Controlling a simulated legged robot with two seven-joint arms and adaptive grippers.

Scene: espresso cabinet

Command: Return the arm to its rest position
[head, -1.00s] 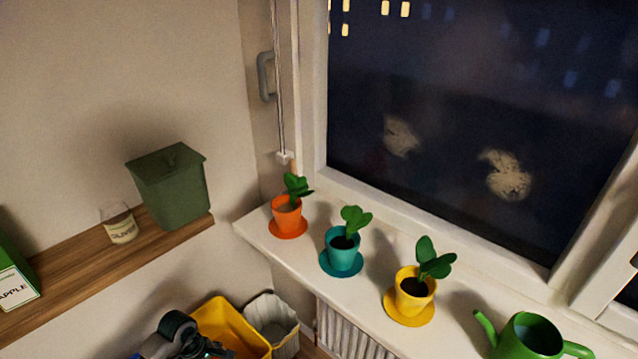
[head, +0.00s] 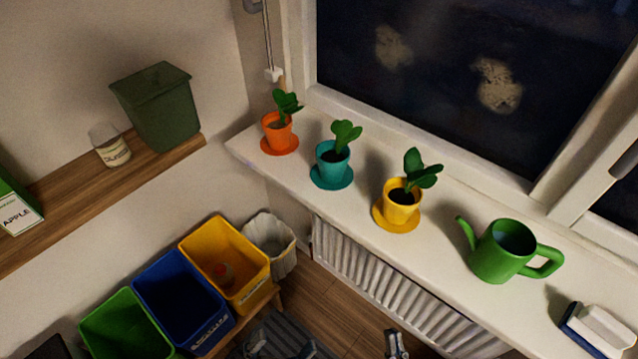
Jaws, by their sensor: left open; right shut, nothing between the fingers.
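My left gripper (head: 283,348) is at the bottom edge, low over a dark ribbed mat. Its fingertips stand apart with nothing visible between them. My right gripper (head: 397,345) is at the bottom edge to the right of it, over the wooden floor. Its fingers are together and hold nothing. Both grippers are cut off by the frame, so most of the arms are hidden. Both are clear of the bins and the window sill in the picture.
Green (head: 125,328), blue (head: 180,300) and yellow (head: 225,262) bins stand at lower left; a small red item lies in the yellow one. Potted plants and a green watering can (head: 503,250) stand on the sill (head: 445,240). A radiator (head: 385,285) is below.

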